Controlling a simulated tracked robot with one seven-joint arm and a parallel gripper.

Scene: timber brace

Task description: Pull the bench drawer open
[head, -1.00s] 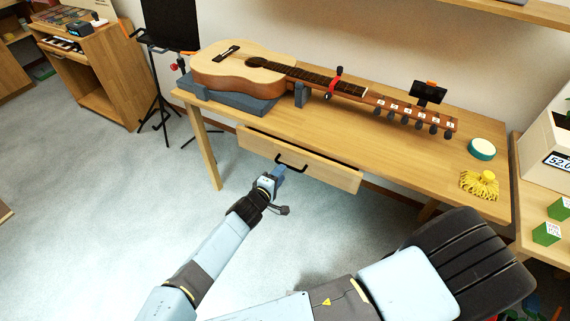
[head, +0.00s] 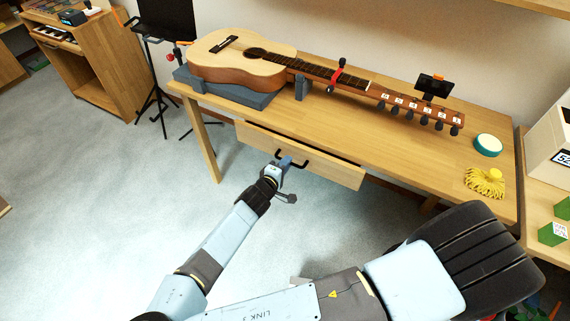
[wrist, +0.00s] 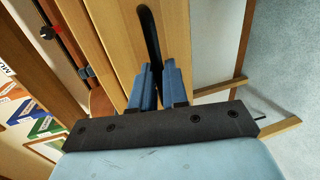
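The wooden bench drawer (head: 325,167) sits under the front of the bench (head: 400,135). It stands partly open, with a dark gap showing behind the top of its front. Its black bar handle (head: 305,164) is in the middle of the front. My gripper (head: 284,162) is at the left part of this handle. In the wrist view, the handle (wrist: 149,35) runs down between the two blue fingers of my gripper (wrist: 157,72), which are close together around it. The handle's lower end is hidden by the fingers.
A guitar (head: 235,58) lies on a grey support on the bench top. A black stand (head: 155,85) is left of the bench. The floor before the drawer is clear.

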